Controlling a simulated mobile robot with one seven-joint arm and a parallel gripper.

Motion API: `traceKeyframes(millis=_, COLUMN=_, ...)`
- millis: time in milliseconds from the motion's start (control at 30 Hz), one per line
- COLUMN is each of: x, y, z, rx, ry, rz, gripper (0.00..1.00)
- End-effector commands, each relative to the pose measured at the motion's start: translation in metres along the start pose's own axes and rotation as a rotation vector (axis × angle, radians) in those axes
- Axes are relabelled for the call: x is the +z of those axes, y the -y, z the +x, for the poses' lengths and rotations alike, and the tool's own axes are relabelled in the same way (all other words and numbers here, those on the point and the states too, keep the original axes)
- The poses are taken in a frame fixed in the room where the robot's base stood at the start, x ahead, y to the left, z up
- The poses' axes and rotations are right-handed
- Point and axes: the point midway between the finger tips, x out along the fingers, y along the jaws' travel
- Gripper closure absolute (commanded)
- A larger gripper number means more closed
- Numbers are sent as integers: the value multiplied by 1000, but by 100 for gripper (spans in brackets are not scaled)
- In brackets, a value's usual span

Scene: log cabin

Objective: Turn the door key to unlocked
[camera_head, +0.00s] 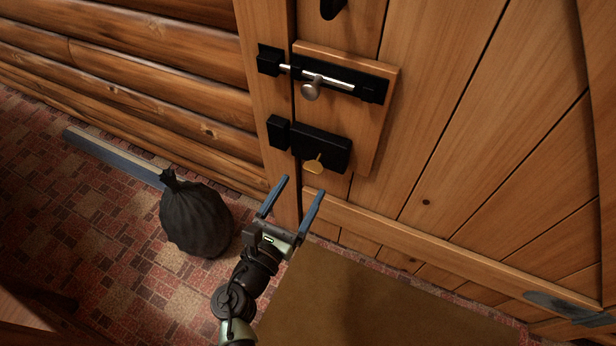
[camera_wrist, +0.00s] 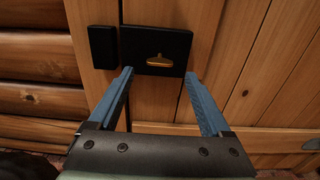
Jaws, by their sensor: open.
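The brass door key (camera_head: 314,164) sticks out of a black lock box (camera_head: 334,149) on the wooden door. In the wrist view the key (camera_wrist: 159,60) shows as a flat, roughly horizontal bow on the lock (camera_wrist: 170,40). My gripper (camera_head: 298,185) is open and empty, with two blue fingers. In the head view it is below and slightly left of the key. In the wrist view the fingertips (camera_wrist: 158,73) lie left and right of the key, just below its level in the picture. They appear apart from it.
A sliding bolt (camera_head: 331,80) with a round knob sits above the lock on the same wooden plate (camera_head: 382,120). A black lock keeper (camera_head: 279,132) is on the door frame. A dark bag (camera_head: 196,218) stands on the floor at left. A brown mat (camera_head: 370,305) lies before the door.

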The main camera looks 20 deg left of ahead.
Motion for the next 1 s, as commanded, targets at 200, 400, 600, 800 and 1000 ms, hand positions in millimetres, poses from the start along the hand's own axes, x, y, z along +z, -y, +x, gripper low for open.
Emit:
traceKeyframes(millis=200, x=-1, y=0, z=34, rx=-1, ry=1, rz=3, gripper=18)
traceKeyframes(millis=400, x=0, y=0, z=45, rx=0, ry=0, rz=1, gripper=18)
traceKeyframes(millis=600, x=0, y=0, z=46, rx=0, ry=-1, rz=1, gripper=18)
traceKeyframes(millis=800, x=0, y=0, z=45, rx=0, ry=-1, rz=2, gripper=44)
traceKeyframes(millis=1000, x=0, y=0, z=45, rx=0, ry=-1, rz=2, gripper=80)
